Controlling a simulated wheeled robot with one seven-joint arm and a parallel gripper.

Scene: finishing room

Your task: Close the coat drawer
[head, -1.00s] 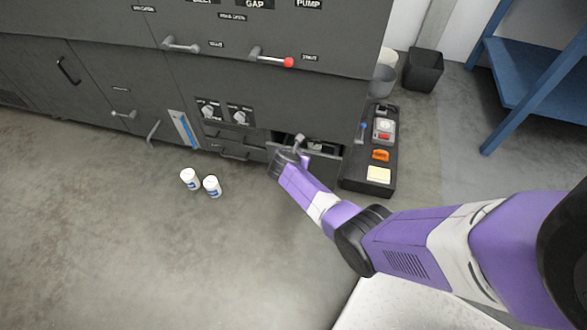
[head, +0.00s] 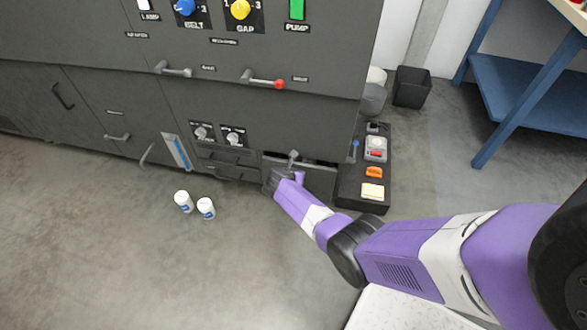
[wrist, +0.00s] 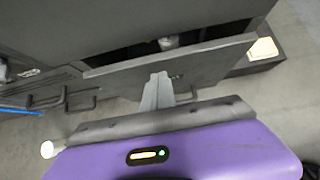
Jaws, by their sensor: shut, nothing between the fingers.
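A dark grey drawer (head: 319,180), which I take to be the coat drawer, stands partly open low at the right end of the grey machine. A narrow gap shows above its front. In the wrist view the drawer front (wrist: 215,62) runs across the picture, with a dark gap behind it and a small pale object (wrist: 168,43) inside. My gripper (head: 293,157) is at the left part of the drawer front. In the wrist view its light grey fingers (wrist: 158,88) are together and empty, their tips against or very close to the front; contact is hard to tell.
A black strip (head: 348,190) with small items lies right of the drawer. A black bin (head: 411,88) and a blue bench (head: 515,85) are further right. Open floor lies in front.

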